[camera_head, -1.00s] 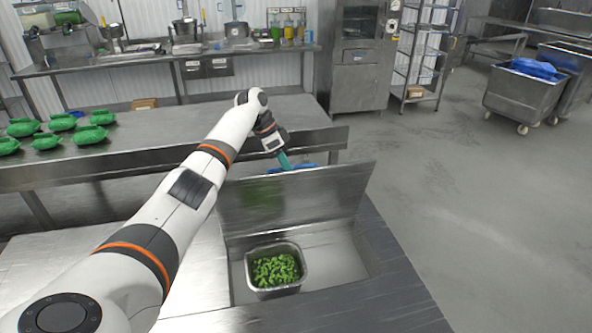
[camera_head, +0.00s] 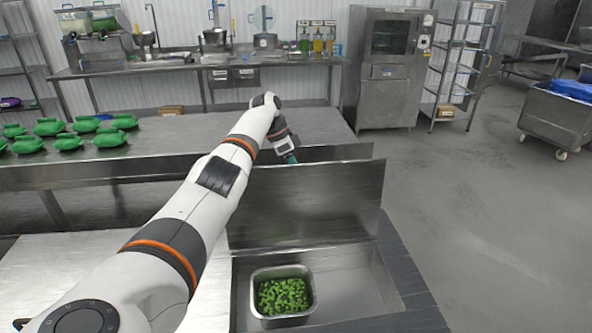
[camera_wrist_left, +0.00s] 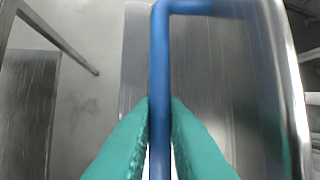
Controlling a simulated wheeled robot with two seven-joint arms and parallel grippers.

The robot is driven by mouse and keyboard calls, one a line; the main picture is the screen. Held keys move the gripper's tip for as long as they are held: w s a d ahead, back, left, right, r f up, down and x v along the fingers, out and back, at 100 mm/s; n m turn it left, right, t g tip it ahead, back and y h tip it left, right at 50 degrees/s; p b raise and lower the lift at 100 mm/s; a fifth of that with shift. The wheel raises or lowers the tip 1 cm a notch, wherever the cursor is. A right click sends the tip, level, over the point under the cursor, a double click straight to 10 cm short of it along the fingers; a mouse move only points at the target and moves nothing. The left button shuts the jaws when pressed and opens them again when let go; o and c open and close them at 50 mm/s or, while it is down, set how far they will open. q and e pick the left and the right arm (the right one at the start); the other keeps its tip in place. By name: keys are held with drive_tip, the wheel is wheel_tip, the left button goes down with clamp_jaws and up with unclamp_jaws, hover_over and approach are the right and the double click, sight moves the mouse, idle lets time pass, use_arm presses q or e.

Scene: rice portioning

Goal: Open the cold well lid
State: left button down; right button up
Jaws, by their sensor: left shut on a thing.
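The cold well lid (camera_head: 310,205) is a flat metal panel standing raised, nearly upright, at the back of the cold well (camera_head: 350,285). In the well is a metal pan (camera_head: 283,318) of green pieces. My left gripper (camera_head: 291,158) is at the far side of the lid's top edge, mostly hidden behind the lid. In the left wrist view its two teal fingers (camera_wrist_left: 160,110) are closed on both sides of the lid's blue handle (camera_wrist_left: 159,60). The right gripper is in neither view.
A metal table (camera_head: 200,128) behind the well bears several green containers (camera_head: 68,142) at its left. A bright flat counter (camera_head: 70,265) lies left of the well, under my left arm. Open floor (camera_head: 460,200) is at the right.

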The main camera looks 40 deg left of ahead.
use_arm(q)
drive_tip(key=shift+s+d+f, duration=0.1)
drive_tip(key=shift+s+f, duration=0.05)
drive_tip(key=shift+f, duration=0.4)
drive_tip(key=c, duration=1.6)
unclamp_jaws()
drive_tip(key=shift+o, duration=0.7)
drive_tip(key=shift+w, duration=0.2)
drive_tip(key=shift+r, duration=0.15)
drive_tip(key=shift+a+r, duration=0.25)
drive_tip(key=b+v, duration=0.1)
drive_tip(key=v, duration=0.5)
drive_tip(key=shift+a+r+b, duration=0.2)
drive_tip(key=shift+r+b, duration=0.1)
drive_tip(key=shift+s, duration=0.1)
